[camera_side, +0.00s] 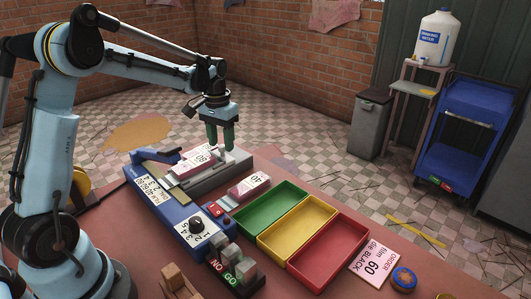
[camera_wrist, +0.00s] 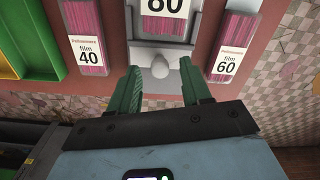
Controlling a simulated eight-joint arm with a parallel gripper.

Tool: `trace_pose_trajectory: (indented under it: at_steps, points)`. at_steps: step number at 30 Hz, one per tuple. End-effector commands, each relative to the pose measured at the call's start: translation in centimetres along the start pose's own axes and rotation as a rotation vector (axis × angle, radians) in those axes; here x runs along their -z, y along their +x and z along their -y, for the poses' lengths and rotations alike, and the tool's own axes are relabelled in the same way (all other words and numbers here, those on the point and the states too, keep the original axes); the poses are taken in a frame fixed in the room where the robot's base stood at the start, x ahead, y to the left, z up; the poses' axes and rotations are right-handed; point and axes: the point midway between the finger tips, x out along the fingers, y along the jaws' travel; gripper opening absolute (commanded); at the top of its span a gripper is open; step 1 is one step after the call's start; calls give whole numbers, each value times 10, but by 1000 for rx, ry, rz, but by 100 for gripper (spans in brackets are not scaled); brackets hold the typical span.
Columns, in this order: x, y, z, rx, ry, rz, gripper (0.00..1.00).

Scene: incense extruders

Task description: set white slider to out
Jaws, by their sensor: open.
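My gripper (camera_side: 221,143) hangs over the blue and grey machine (camera_side: 185,212), its two green fingers pointing down and apart. In the wrist view the open gripper (camera_wrist: 162,84) has nothing between its fingers. A pale slider plate with a round knob (camera_wrist: 160,67) shows just beyond the fingertips, centred between them. I cannot tell whether the fingers touch it. Above the knob sits a pack labelled 80 (camera_wrist: 166,22); it also shows on the machine in the side view (camera_side: 197,164). The slider's travel position is hard to tell.
A film 40 pack (camera_wrist: 88,35) lies left and a film 60 pack (camera_wrist: 232,48) right of the slider. Green (camera_side: 238,222), yellow (camera_side: 262,244) and red (camera_side: 293,268) trays stand beside the machine. A black dial (camera_side: 197,224) and an order card (camera_side: 375,262) are nearby.

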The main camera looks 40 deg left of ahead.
Motion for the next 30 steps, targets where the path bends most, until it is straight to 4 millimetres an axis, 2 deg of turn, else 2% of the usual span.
trace_pose_trajectory:
  at_steps: [4,12,21,30]
  points:
    - [0,6,0,0,0,0,48]
    - [0,7,0,0,0,0,47]
    - [0,7,0,0,0,0,1]
    - [1,7,0,1,0,0,0]
